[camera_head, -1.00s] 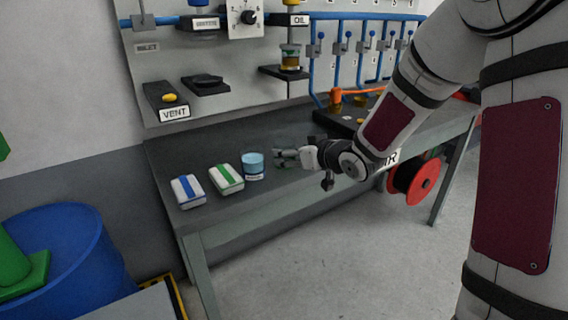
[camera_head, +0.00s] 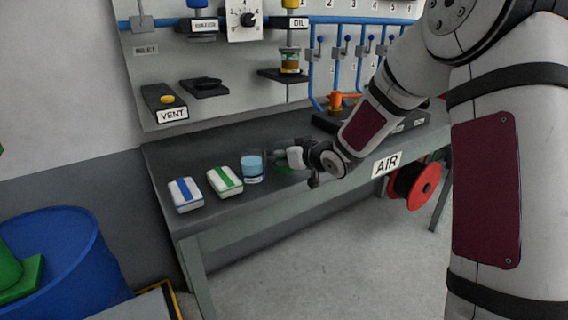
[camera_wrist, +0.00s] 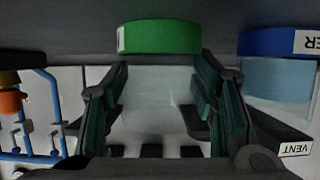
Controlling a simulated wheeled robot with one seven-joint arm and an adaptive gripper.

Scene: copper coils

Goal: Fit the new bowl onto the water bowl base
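In the head view a clear bowl with a green base band (camera_head: 284,169) stands on the bench. The green band (camera_wrist: 160,37) and clear body also show between the fingers in the wrist view. My gripper (camera_head: 279,157) is open, with a finger on each side of this bowl; contact is not clear. Just left of it stands a pale blue bowl (camera_head: 252,163) with a dark label band; its blue band (camera_wrist: 280,42) reads "...ER" in the wrist view. I cannot tell which bowl is the new one. The WATER base (camera_head: 204,25) is on the panel above, with no bowl visible under it.
Blue-striped (camera_head: 185,194) and green-striped (camera_head: 224,181) packs lie left on the bench. The VENT block (camera_head: 165,103) and a small black shelf (camera_head: 205,87) project from the panel. The OIL bowl (camera_head: 290,61) hangs at right. Orange-topped equipment (camera_head: 336,103) stands behind my arm.

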